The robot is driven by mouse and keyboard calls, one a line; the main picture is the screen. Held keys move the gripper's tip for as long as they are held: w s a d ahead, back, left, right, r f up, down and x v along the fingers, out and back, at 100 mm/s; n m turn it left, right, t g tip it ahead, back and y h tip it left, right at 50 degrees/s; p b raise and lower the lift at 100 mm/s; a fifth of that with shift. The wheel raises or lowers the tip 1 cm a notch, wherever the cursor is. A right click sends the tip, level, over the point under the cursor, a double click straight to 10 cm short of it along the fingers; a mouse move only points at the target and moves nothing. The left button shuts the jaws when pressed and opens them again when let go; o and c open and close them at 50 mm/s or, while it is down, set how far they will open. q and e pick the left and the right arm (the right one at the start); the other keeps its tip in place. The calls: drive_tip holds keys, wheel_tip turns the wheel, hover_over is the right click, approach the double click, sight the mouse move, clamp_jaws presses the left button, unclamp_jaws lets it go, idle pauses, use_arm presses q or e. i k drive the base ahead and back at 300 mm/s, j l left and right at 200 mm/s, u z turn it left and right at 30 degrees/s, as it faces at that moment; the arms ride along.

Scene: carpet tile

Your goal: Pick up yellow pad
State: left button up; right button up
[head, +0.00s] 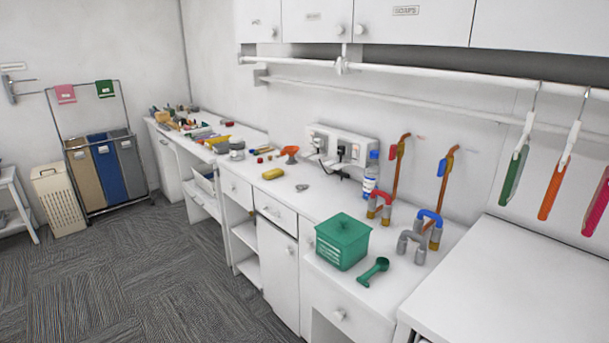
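A small yellow block-like item (272,174), which may be the yellow pad, lies flat on the white counter (300,190) near its front edge, around the middle of the head view. Another yellow item (219,140) lies farther back along the counter among small clutter; its exact shape is too small to tell. Neither of my grippers is in view.
Carpet floor (150,270) in front is clear.

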sight(277, 173)
drive_tip(key=i+j+z, duration=0.15)
drive_tip(key=z, duration=0.25)
drive_tip(key=i+j+z, duration=0.1)
drive_tip(key=z, duration=0.3)
drive_tip(key=i+j+z, duration=0.1)
drive_tip(key=j+z, duration=0.3)
drive_tip(key=i+j+z, duration=0.1)
drive_tip(key=j+z, duration=0.15)
drive_tip(key=j, duration=0.25)
drive_tip(key=j+z, duration=0.25)
drive_tip(key=j, duration=0.25)
drive_tip(key=j+z, duration=0.25)
drive_tip(key=j, duration=2)
drive_tip(key=i, duration=0.05)
